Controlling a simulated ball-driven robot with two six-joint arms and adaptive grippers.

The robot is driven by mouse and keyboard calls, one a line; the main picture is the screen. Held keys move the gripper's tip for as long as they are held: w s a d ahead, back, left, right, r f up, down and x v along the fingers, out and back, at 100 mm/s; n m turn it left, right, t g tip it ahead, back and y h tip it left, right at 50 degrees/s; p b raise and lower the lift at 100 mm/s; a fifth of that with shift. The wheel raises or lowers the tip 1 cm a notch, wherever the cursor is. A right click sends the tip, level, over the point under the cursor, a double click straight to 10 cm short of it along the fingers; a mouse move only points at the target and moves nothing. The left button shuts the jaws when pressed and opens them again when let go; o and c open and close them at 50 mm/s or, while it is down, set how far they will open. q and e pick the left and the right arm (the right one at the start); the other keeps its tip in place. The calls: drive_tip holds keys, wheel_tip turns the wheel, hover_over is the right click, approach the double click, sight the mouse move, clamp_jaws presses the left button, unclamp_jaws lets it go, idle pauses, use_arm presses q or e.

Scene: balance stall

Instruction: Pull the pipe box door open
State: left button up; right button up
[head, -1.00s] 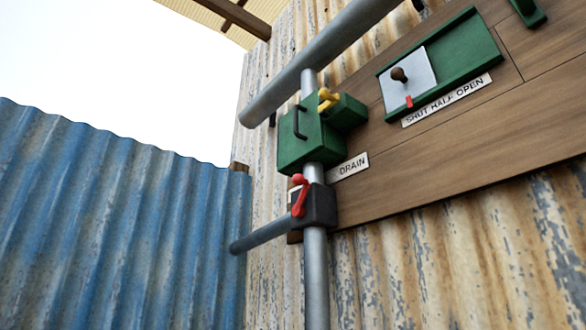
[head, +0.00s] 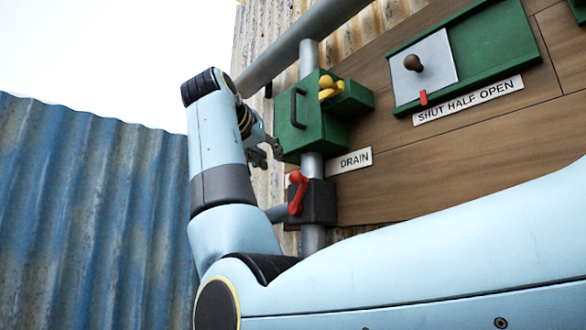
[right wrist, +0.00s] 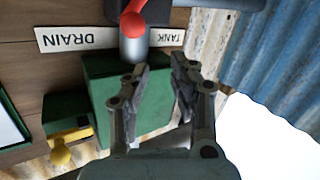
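The green pipe box (head: 312,118) sits on the grey vertical pipe, with a black bar handle (head: 297,108) upright on its door. A yellow latch (head: 330,88) shows at its upper right. My right gripper (head: 266,153) is in front of the wall, just left of the box's lower left edge in the head view. In the right wrist view the gripper (right wrist: 160,82) has its fingers apart with nothing seen between them. The box (right wrist: 100,75) lies behind and left of the fingers there; the handle cannot be made out. My left gripper is not in view.
A red lever (head: 297,193) on a dark valve body is just below the box. A green slide panel with a brown knob (head: 413,63) is at right. A blue corrugated sheet (head: 85,210) stands at left. My right arm covers the lower right.

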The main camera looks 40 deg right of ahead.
drive_tip(key=m+t+p, duration=0.2)
approach(292, 102)
drive_tip(key=shift+h, duration=0.4)
drive_tip(key=p+x, duration=0.4)
drive_tip(key=x, duration=0.6)
drive_tip(key=shift+w+d+p, duration=0.1)
drive_tip(key=shift+w+p, duration=0.05)
drive_tip(key=shift+p, duration=0.15)
drive_tip(key=shift+w+d+f, duration=0.1)
drive_tip(key=shift+f, duration=0.05)
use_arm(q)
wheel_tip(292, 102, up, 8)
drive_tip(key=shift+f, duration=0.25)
use_arm(e)
drive_tip(key=shift+c, duration=0.3)
clamp_jaws()
drive_tip(key=shift+w, duration=0.1)
